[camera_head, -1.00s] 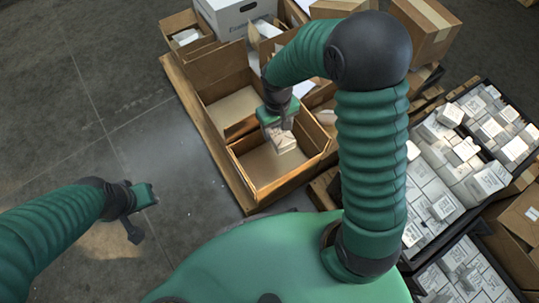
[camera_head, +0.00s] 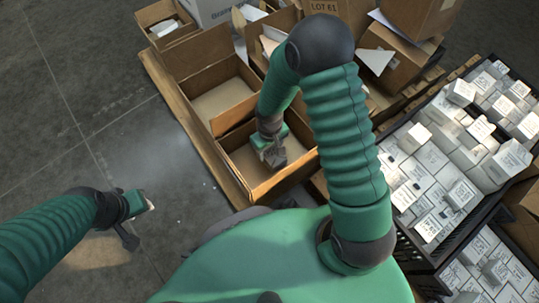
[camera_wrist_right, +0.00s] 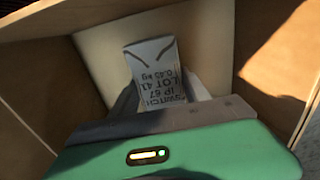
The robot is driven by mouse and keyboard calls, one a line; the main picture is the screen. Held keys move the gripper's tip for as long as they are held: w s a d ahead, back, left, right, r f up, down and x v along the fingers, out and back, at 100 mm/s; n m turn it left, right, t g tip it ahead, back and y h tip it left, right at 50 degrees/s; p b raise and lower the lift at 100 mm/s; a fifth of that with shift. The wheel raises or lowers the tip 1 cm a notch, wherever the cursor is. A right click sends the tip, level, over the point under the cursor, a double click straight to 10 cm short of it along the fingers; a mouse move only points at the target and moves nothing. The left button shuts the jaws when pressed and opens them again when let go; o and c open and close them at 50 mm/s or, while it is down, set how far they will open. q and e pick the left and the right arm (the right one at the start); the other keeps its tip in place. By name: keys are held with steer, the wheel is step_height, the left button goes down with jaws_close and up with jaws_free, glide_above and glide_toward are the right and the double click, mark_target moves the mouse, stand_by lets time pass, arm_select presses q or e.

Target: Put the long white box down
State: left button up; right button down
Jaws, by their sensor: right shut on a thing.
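The long white box (camera_wrist_right: 155,68) shows in the right wrist view between my right gripper's fingers (camera_wrist_right: 160,98), its printed label upside down. My right gripper (camera_head: 275,157) is shut on it, down inside the near open cardboard carton (camera_head: 238,160). In the head view the gripper and arm hide the white box. The carton's tan floor shows around the box in the wrist view. I cannot tell whether the box touches that floor. My left gripper (camera_head: 140,205) hangs over the grey floor at the left, away from the cartons; its jaws are too small to read.
Another open, empty-looking carton (camera_head: 215,95) stands directly behind on the wooden pallet (camera_head: 180,100). More cartons, one marked LOT 61 (camera_head: 328,8), crowd the back. Black crates (camera_head: 440,240) full of small white boxes stand at the right. The floor at left is clear.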

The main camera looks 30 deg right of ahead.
steer(key=shift+f, duration=0.85)
steer(key=shift+r, duration=0.2)
steer(key=c, duration=0.5)
jaws_free()
steer(key=shift+f, duration=0.1)
arm_select(q)
steer(key=shift+f, duration=0.5)
steer(key=w+p+v, duration=0.2)
steer(key=p+v, duration=0.6)
steer(key=shift+s+r, duration=0.15)
steer(key=shift+r, duration=0.2)
arm_select(e)
steer(key=s+r+t, duration=0.1)
steer(key=s+r, duration=0.1)
steer(key=r, duration=0.6)
steer(key=s+r+m, duration=0.1)
steer(key=s+r, duration=0.1)
steer(key=r, duration=0.7)
steer(key=s+r+t, duration=0.1)
steer(key=s+r, duration=0.1)
steer(key=r, duration=0.6)
steer(key=shift+s+a+r+m+t, duration=0.2)
steer(key=shift+s+r+m+t, duration=0.1)
steer(key=shift+r, duration=0.1)
